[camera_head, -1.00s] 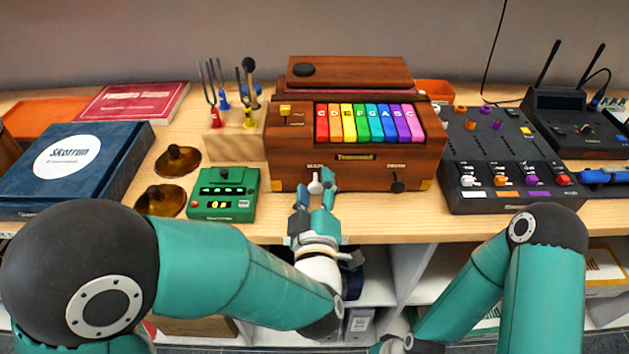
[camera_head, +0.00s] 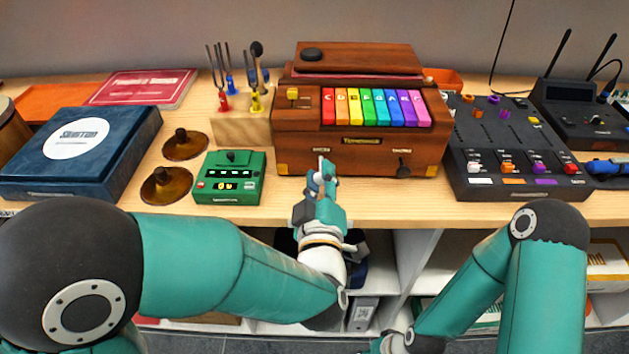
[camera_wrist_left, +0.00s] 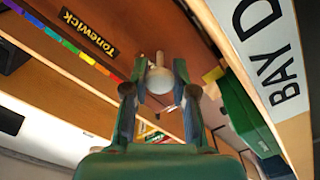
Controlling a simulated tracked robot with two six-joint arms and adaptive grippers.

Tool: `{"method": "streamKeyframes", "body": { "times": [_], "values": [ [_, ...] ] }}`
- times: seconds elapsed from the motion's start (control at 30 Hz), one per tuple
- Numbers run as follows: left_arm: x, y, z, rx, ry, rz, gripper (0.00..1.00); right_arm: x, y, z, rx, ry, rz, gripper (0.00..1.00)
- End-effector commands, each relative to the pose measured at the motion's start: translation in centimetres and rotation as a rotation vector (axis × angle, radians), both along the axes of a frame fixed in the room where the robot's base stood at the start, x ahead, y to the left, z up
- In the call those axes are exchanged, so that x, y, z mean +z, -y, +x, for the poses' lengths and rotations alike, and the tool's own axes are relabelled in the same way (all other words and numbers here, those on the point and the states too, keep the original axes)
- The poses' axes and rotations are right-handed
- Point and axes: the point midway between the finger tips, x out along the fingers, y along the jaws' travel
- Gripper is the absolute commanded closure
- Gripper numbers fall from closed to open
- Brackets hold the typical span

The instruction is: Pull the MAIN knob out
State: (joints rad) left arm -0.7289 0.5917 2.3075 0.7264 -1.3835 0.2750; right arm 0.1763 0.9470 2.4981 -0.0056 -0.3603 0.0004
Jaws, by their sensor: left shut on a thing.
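The wooden keyboard box (camera_head: 290,148) stands on the table, with coloured keys on top. My left gripper (camera_head: 320,186) is shut on the white knob, one finger on each side. In the left wrist view a pale stem shows between the knob and the wooden front, so the knob stands out from the box. The fingers hide part of the knob in the head view. My right gripper (camera_head: 376,346) shows only in part at the bottom edge; its jaws cannot be made out.
A green device (camera_head: 230,190) stands left of the box, below a wooden block (camera_head: 240,131) with tuning forks. A black mixer (camera_head: 510,145) is close on the right. Two brown cymbals and a blue box (camera_head: 110,160) lie farther left. The table's front edge is clear.

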Motion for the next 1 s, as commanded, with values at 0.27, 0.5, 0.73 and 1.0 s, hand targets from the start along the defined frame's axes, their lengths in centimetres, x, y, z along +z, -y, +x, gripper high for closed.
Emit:
{"method": "streamKeyframes", "body": {
  "times": [0.27,0.5,0.73,1.0],
  "values": [
    [-0.3,-0.5,0.0,0.012,-0.006,0.0,1.0,-0.6,0.0,0.0,0.0,0.0,0.0,0.6],
    [-0.3,-0.7,0.0,0.016,-0.006,0.001,0.47,-0.6,0.0,0.0,0.0,0.0,0.0,0.6],
    [-0.2,-0.8,0.1,0.018,-0.003,0.0,0.47,-0.6,0.0,0.0,0.0,0.0,0.0,0.6],
    [-0.1,-0.7,-1.8,0.015,-0.003,0.001,0.47,-0.5,0.0,0.0,0.0,0.0,0.0,0.6]
  ]
}}
